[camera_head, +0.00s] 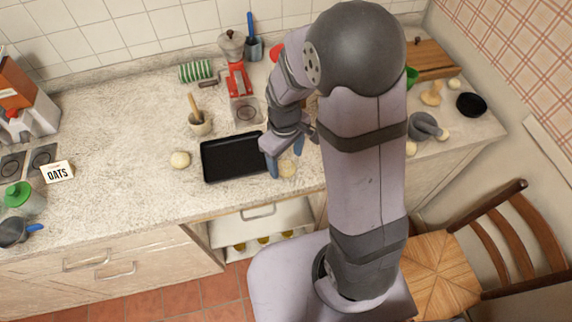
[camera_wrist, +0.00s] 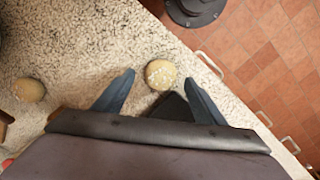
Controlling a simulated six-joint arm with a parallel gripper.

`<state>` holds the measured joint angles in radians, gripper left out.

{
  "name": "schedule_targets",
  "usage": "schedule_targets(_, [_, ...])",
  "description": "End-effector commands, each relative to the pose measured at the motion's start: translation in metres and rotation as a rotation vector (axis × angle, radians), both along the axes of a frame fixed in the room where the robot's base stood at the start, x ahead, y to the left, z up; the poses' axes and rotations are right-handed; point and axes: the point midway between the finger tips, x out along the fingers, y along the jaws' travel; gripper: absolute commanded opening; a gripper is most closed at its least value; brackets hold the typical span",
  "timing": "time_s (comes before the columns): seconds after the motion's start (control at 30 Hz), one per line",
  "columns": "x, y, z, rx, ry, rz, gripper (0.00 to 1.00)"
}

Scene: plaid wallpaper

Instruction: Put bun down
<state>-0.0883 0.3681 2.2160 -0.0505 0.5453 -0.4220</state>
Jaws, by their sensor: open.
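My gripper (camera_head: 285,158) is open at the front part of the counter, by the right end of the black tray (camera_head: 210,165). A round pale bun (camera_head: 288,169) sits beside its fingers, right of the tray. In the wrist view this bun (camera_wrist: 160,75) lies between the two fingertips, with a small gap showing to each finger. It appears to rest on the counter. A dark corner, probably the tray, shows below it between the fingers. A second bun (camera_head: 180,159) lies left of the tray. Another round bun (camera_wrist: 28,89) lies at the left of the wrist view.
A red-based grinder (camera_head: 237,78) and a mortar with pestle (camera_head: 200,122) stand behind the tray. A grey mortar (camera_head: 424,127) and dark bowl (camera_head: 471,104) are at the right. The counter left of the tray is mostly clear. The drawer below is open.

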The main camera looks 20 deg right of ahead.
Motion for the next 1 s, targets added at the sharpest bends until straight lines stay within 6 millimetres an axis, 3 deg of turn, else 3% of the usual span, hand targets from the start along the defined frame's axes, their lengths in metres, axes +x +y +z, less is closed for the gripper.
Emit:
schedule_targets(0.23, [-0.001, 0.000, -0.022, 0.000, 0.002, 0.000, 0.64])
schedule_targets(0.57, [0.000, 0.000, -0.027, 0.001, -0.001, 0.000, 0.64])
schedule_targets(0.77, [0.000, 0.000, -0.027, 0.001, -0.001, 0.000, 0.21])
schedule_targets(1.0, [0.000, 0.000, -0.027, 0.001, -0.001, 0.000, 0.16])
